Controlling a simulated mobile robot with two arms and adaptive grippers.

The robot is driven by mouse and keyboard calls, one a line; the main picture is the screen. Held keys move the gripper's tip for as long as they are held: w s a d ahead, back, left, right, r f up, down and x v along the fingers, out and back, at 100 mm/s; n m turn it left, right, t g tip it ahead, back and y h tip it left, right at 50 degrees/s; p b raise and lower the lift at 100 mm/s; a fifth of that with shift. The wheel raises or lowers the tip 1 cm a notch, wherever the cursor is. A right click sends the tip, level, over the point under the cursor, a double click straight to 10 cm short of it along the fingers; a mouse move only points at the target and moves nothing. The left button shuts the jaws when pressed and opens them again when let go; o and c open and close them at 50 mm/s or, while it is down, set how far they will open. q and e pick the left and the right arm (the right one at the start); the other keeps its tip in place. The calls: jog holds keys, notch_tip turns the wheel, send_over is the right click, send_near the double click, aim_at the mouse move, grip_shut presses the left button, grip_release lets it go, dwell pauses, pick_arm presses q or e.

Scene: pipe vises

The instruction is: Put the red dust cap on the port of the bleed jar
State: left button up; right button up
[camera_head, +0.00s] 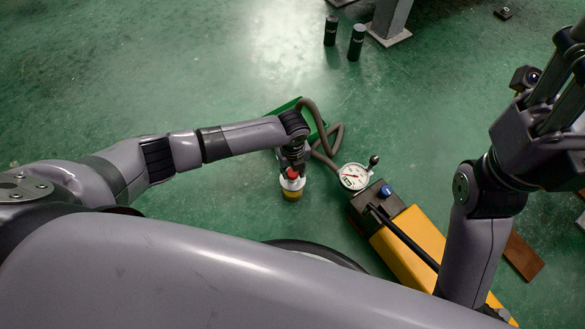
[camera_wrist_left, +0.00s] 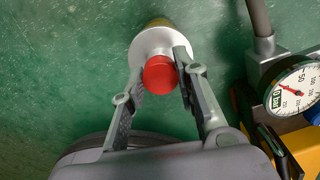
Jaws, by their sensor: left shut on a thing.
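The red dust cap (camera_wrist_left: 159,75) is between the fingers of my left gripper (camera_wrist_left: 160,80), which is shut on it. The bleed jar, with a white upper part (camera_wrist_left: 148,42) and a yellowish lower part, is directly behind the cap in the wrist view. In the head view the red cap (camera_head: 292,173) shows just above the white of the bleed jar (camera_head: 292,185), under my left gripper (camera_head: 291,165). The jar's port is hidden by the cap, and I cannot tell whether they touch. My right gripper (camera_head: 562,95) is at the upper right, partly cut off, away from the jar.
A yellow pump unit (camera_head: 415,240) with a round gauge (camera_head: 354,177) and a black lever stands right of the jar. A grey hose (camera_head: 325,148) loops by a green tray (camera_head: 313,118). Two black cylinders (camera_head: 343,37) stand farther back. The green floor left of the jar is clear.

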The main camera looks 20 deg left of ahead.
aim_at(292, 172)
pick_arm(q)
jog(key=o, duration=1)
jog(key=shift+f, duration=0.1)
jog(key=shift+o, duration=0.2)
notch_tip(292, 172, up, 12)
